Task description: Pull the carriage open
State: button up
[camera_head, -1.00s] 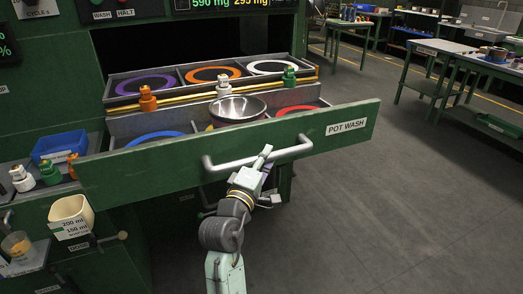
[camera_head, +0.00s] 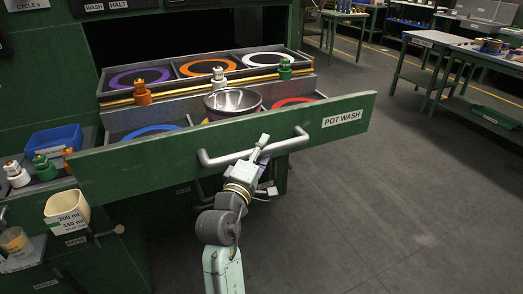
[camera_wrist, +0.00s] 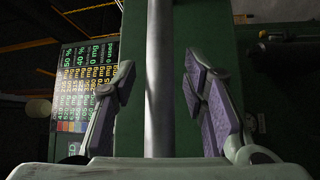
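The carriage is a green drawer with a long front panel (camera_head: 175,155) labelled POT WASH. It stands well out from the green cabinet. A grey bar handle (camera_head: 220,160) runs across its front; it also shows as a pole (camera_wrist: 160,90) in the wrist view. My gripper (camera_head: 261,145) is at the right part of the handle. In the wrist view, the purple-padded fingers of my gripper (camera_wrist: 158,68) are spread on both sides of the bar with visible gaps, so it is open around the handle. A metal bowl (camera_head: 233,102) sits inside the carriage.
Colored rings, such as a blue ring (camera_head: 152,131), and several bottle-like pieces stand in and behind the carriage. A blue bin (camera_head: 54,140) and a cream cup (camera_head: 67,209) are at the left. The floor (camera_head: 400,200) at right is clear. Worktables (camera_head: 470,50) stand beyond.

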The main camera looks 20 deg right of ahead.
jog(key=v, duration=1.2)
dwell(0.3)
